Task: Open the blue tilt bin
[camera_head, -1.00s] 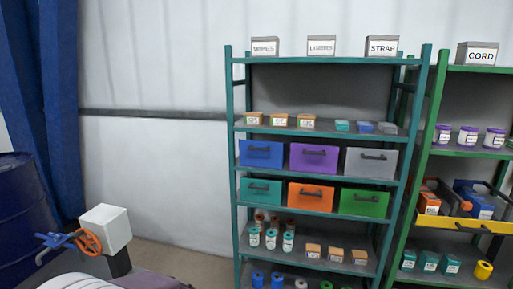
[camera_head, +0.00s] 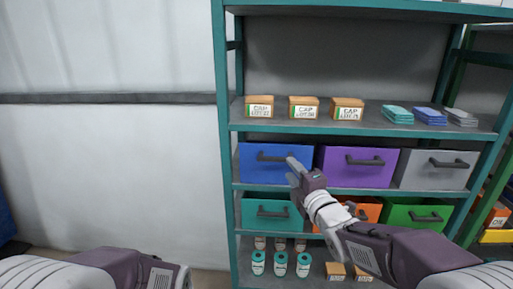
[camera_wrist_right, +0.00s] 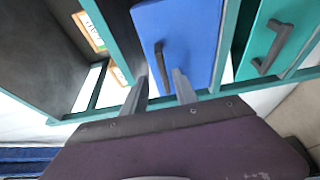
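The blue tilt bin (camera_head: 262,168) is the left one in the upper row of bins on the shelf rack. Its front looks flush with its neighbours, so it appears shut. Its dark bar handle (camera_head: 272,157) is partly hidden by my right gripper (camera_head: 294,170). In the right wrist view the blue bin (camera_wrist_right: 190,30) fills the upper middle. There its handle (camera_wrist_right: 160,66) lies between and just ahead of the two fingers of my right gripper (camera_wrist_right: 160,88). These fingers are apart and hold nothing. My left gripper is not in view; only my left arm shows.
A purple bin (camera_head: 352,178) and a grey bin (camera_head: 434,180) stand to the right. A teal bin (camera_head: 265,222), an orange bin (camera_head: 372,205) and a green bin (camera_head: 410,222) are below. Small boxes (camera_head: 303,108) sit on the shelf above. The bare wall (camera_head: 110,170) is left.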

